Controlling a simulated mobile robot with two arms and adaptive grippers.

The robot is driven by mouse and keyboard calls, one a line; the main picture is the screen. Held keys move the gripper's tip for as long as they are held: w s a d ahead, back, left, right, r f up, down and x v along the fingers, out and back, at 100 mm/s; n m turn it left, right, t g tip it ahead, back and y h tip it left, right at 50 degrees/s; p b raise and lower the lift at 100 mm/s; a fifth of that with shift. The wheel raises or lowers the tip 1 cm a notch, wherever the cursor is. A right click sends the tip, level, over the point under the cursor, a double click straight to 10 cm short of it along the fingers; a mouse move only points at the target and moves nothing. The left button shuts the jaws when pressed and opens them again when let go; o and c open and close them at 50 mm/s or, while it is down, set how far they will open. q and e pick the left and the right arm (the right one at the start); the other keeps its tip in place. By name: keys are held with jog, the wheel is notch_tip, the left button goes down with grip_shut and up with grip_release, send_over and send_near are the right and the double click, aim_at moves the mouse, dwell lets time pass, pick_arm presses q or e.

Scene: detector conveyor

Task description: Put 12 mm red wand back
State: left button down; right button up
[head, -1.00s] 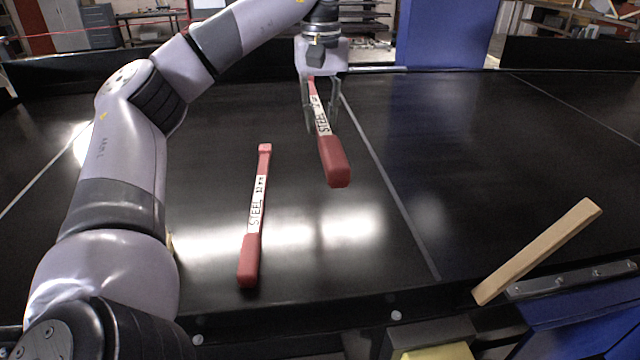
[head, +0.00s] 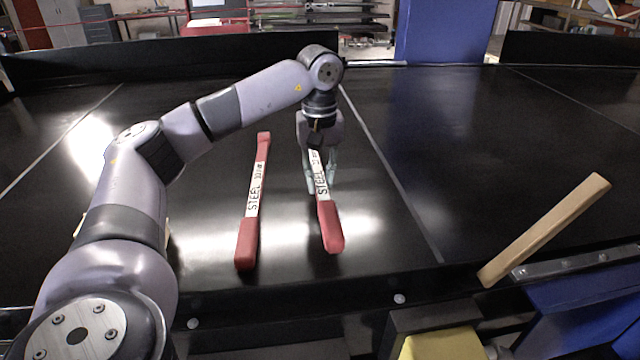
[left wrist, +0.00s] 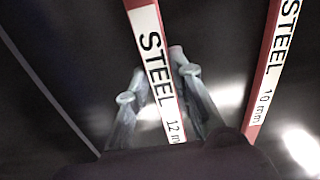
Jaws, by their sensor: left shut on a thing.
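The 12 mm red wand (head: 329,226) has red ends and a white label reading STEEL. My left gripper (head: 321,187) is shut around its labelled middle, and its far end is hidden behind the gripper. In the left wrist view the label of the 12 mm wand (left wrist: 159,75) runs between the two fingers (left wrist: 158,86). The wand is low at the black conveyor belt; I cannot tell if it touches. A similar wand marked 10 mm (head: 246,243) lies on the belt to the left, roughly parallel, and also shows in the left wrist view (left wrist: 266,75). My right gripper is not in view.
The black conveyor belt (head: 480,150) is clear to the right of the wands. A wooden bar (head: 545,230) slants up at the front right edge. A blue panel (head: 445,32) stands behind the belt. A yellow object (head: 440,344) shows below the front edge.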

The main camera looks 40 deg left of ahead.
pick_arm(q)
notch_tip(320, 180, down, 2)
jog(key=shift+a+f, duration=0.1)
jog(key=shift+f, duration=0.15)
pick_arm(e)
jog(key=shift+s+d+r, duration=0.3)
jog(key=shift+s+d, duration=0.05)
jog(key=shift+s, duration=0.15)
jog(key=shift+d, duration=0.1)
pick_arm(q)
jog(key=c, duration=1.9)
grip_release()
jog(key=shift+f, duration=0.15)
jog(key=o, duration=0.5)
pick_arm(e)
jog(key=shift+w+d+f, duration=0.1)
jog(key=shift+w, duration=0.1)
